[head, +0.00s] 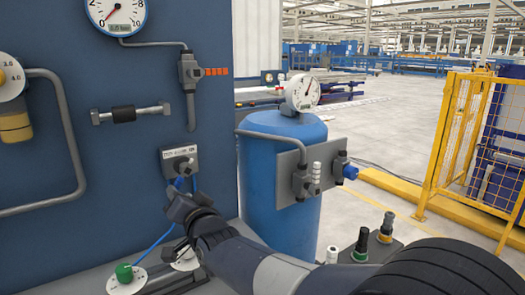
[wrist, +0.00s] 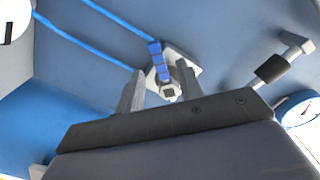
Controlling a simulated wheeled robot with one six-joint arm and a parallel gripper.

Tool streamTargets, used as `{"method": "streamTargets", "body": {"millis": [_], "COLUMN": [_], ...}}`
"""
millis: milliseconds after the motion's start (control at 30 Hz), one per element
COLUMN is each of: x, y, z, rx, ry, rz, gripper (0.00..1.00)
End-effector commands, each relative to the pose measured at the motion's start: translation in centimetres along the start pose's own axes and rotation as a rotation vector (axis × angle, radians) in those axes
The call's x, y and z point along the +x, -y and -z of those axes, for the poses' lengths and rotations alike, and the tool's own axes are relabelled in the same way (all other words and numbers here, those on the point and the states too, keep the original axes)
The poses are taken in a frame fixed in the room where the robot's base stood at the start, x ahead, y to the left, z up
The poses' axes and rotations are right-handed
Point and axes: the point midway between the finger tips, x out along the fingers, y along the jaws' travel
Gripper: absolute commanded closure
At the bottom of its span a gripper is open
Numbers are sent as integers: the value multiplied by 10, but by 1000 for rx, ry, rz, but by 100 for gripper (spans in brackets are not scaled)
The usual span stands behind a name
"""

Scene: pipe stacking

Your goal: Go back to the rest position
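My gripper (head: 179,193) is at the blue panel, just below a small grey labelled block (head: 180,161). A blue fitting (head: 178,183) shows right by the fingertips. In the wrist view my gripper (wrist: 158,92) has its two grey fingers spread apart. The blue fitting (wrist: 155,55) and its grey square end lie between and beyond the fingers, with visible gaps at the sides. I cannot tell whether a finger touches it. My arm reaches in from the lower right.
A green knob (head: 124,272) sits on the bench below. A pipe stub (head: 131,113) juts from the panel. A yellow fence (head: 482,150) stands far right; open floor lies behind.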

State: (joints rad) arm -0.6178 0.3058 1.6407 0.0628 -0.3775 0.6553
Motion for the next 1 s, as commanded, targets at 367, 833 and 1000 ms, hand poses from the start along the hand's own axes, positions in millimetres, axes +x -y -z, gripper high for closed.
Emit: {"method": "streamTargets", "body": {"millis": [367, 833, 1000], "x": [60, 57, 57], "y": [-1, -13, -13], "z": [0, 1, 1], "rx": [-8, -234, -234], "ry": [1, 1, 1], "rz": [-2, -2, -2], "gripper": [65, 65, 65]}}
